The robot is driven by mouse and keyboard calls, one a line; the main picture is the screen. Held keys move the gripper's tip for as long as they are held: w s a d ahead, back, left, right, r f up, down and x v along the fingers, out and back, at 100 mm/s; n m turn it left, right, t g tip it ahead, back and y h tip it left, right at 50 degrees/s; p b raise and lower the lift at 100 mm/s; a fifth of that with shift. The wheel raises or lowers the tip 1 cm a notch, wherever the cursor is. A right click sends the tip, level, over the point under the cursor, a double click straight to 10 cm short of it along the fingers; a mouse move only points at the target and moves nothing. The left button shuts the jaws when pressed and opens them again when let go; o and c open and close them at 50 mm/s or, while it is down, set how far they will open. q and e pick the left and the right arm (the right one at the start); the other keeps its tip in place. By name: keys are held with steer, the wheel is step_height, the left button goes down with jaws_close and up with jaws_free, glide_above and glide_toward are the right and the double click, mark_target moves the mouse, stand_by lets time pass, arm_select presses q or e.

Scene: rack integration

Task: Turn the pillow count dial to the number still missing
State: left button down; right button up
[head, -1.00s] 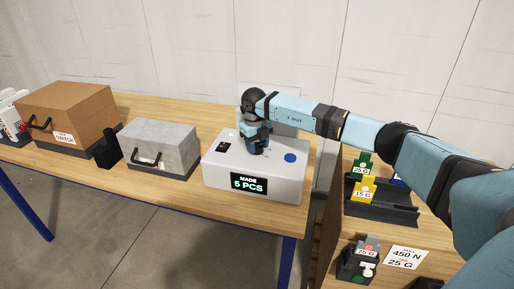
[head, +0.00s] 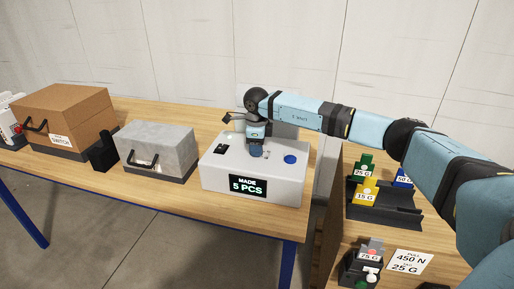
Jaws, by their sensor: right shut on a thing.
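The white dial box (head: 222,181) stands on the wooden table, with a display (head: 248,186) reading "MADE 5 PCS". A blue round button (head: 290,159) sits on its top at the right, and a small black part (head: 220,149) at the left. My right gripper (head: 256,147) points down onto the top of the box and is shut on the dial, which is mostly hidden by the fingers. The numbers around the dial are too small or covered to read. My left gripper is not in view.
A grey box (head: 158,140) with a black handle and a brown box (head: 65,110) labelled "SWITCH" stand to the left. On the right, a black rack (head: 383,208) holds labelled weights, near a "450 N 25 G" card (head: 408,262). The table front is clear.

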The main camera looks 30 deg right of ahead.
steer(key=shift+r+n, duration=0.1)
steer(key=shift+n, duration=0.4)
steer(key=o, duration=0.9)
steer(key=r, duration=0.9)
steer(key=r+b, duration=0.1)
steer(key=r, duration=0.3)
steer(key=shift+s+a+r, duration=0.25)
steer(key=shift+s+r, duration=0.1)
steer(key=shift+r, duration=0.05)
